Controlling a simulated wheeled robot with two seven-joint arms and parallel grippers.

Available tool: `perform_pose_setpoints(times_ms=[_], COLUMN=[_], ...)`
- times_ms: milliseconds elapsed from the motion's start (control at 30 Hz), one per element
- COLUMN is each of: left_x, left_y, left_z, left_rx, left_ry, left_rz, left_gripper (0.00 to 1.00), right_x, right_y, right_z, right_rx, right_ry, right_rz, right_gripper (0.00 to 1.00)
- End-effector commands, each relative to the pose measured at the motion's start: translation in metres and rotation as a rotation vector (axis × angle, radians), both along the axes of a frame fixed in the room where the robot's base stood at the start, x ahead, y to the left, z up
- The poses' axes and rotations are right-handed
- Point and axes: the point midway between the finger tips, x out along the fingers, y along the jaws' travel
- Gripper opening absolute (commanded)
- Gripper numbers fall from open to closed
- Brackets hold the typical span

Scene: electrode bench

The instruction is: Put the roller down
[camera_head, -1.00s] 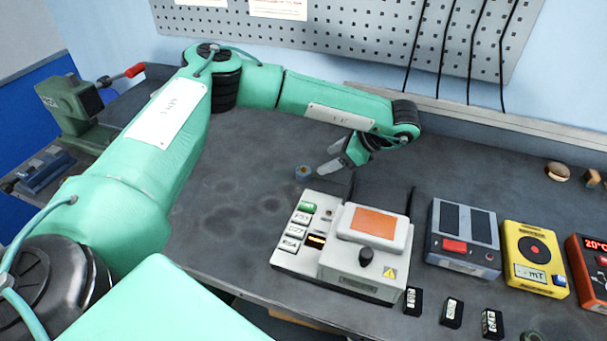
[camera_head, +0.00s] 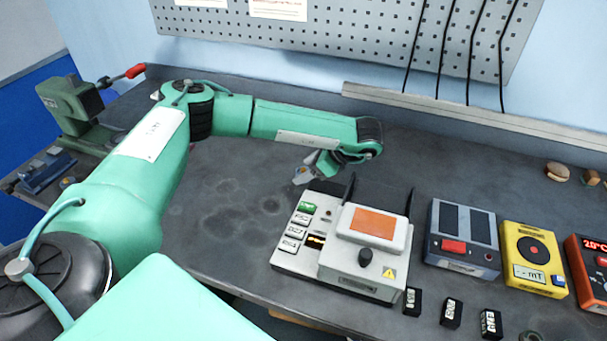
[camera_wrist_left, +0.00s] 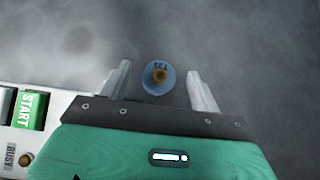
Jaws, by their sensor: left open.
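My left gripper (camera_wrist_left: 160,84) is open, with one finger on each side of the roller and a visible gap at both sides. In the head view my left gripper (camera_head: 311,170) is low over the bench behind the white machine, and its fingers largely hide the roller. My right gripper is not in view.
The white machine (camera_head: 335,275) with START and BUSY labels stands close in front of the gripper. A grey box (camera_head: 462,262), a yellow meter (camera_head: 536,284) and a red unit (camera_head: 590,275) are to the right.

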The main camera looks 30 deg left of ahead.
Motion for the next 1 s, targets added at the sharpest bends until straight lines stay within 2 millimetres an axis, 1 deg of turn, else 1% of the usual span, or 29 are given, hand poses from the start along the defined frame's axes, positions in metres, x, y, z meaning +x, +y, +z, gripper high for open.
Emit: perform_pose_setpoints(times_ms=[67, 200, 267, 300, 367, 567, 733, 867, 1000], left_x=[0.000, 0.000, 0.000, 0.000, 0.000, 0.000, 0.000, 0.001, 0.001], left_y=[0.000, 0.000, 0.000, 0.000, 0.000, 0.000, 0.000, 0.000, 0.000], left_z=[0.000, 0.000, 0.000, 0.000, 0.000, 0.001, 0.006, 0.016, 0.035], left_rx=[0.000, 0.000, 0.000, 0.000, 0.000, 0.000, 0.001, 0.000, 0.001], left_ry=[0.000, 0.000, 0.000, 0.000, 0.000, 0.000, -0.001, -0.002, -0.004], left_rz=[0.000, 0.000, 0.000, 0.000, 0.000, 0.000, 0.000, -0.001, 0.000], left_gripper=[0.63, 0.36, 0.24, 0.16, 0.09, 0.09, 0.09, 0.09, 0.09], right_x=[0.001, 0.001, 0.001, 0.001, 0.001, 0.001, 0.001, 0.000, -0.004], right_y=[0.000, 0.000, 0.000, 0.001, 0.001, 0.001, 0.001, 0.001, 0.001], right_z=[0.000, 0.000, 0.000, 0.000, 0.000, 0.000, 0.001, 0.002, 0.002], right_rx=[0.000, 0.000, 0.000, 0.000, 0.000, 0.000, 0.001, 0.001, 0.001], right_ry=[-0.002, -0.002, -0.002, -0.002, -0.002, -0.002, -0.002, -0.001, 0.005], right_rz=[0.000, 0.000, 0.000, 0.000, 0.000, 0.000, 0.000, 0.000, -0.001], right_gripper=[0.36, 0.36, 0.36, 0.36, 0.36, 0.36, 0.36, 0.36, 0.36])
